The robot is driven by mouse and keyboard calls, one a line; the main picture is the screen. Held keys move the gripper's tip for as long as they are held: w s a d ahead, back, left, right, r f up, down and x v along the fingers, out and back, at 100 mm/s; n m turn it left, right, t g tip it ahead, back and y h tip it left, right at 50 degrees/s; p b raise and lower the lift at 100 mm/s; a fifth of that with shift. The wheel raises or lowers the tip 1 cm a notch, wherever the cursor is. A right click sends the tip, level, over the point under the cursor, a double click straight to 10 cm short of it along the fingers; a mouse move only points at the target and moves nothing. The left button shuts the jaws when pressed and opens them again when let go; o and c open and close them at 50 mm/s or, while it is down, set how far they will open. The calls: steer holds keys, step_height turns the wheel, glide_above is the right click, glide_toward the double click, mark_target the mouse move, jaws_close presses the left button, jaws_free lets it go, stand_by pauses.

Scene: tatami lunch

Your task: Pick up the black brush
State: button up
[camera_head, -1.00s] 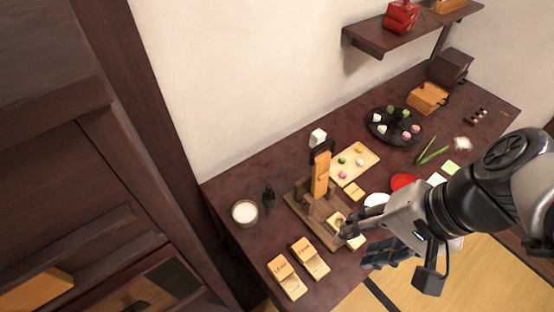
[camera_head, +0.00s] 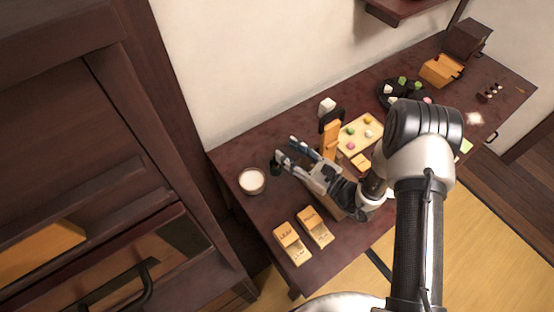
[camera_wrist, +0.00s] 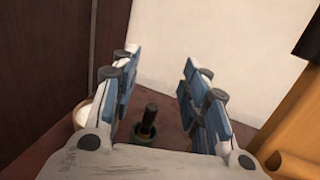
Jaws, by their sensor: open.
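The black brush (camera_wrist: 149,120) stands upright on the dark table, with a dark green round base, low in the wrist view between my fingers. In the head view only a dark part of the brush (camera_head: 275,168) shows beside my fingertips; the rest is hidden behind them. My gripper (camera_head: 284,148) is open, its blue-padded fingers spread and nothing held. In the wrist view my gripper (camera_wrist: 160,60) points past the brush toward the wall. I cannot tell whether a finger touches it.
A bowl of white stuff (camera_head: 252,180) stands just left of the brush. A wooden device with an orange upright (camera_head: 331,140) stands close on the right. Two labelled wooden boxes (camera_head: 291,243) lie at the front edge. The wall (camera_head: 230,70) rises behind the table.

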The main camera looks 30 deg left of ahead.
steer(key=m+t+b, duration=0.1)
steer(key=m+b, duration=0.1)
steer(key=b, duration=0.1)
glide_toward(277, 165)
steer(key=a+r, duration=0.1)
steer(key=w+a+r, duration=0.1)
steer(key=a, duration=0.1)
steer(key=shift+w+a+r, duration=0.15)
steer(key=shift+w+r, duration=0.05)
steer(key=shift+r, duration=0.1)
steer(key=shift+n, duration=0.3)
steer(key=b+x, duration=0.1)
steer(key=x, duration=0.5)
steer(key=shift+w+a+f+b, duration=0.1)
steer(key=shift+w+a+b, duration=0.05)
steer(key=shift+a+b, duration=0.2)
steer(key=shift+w+a, duration=0.15)
steer(key=shift+a, duration=0.25)
steer(key=shift+c, duration=0.5)
jaws_close()
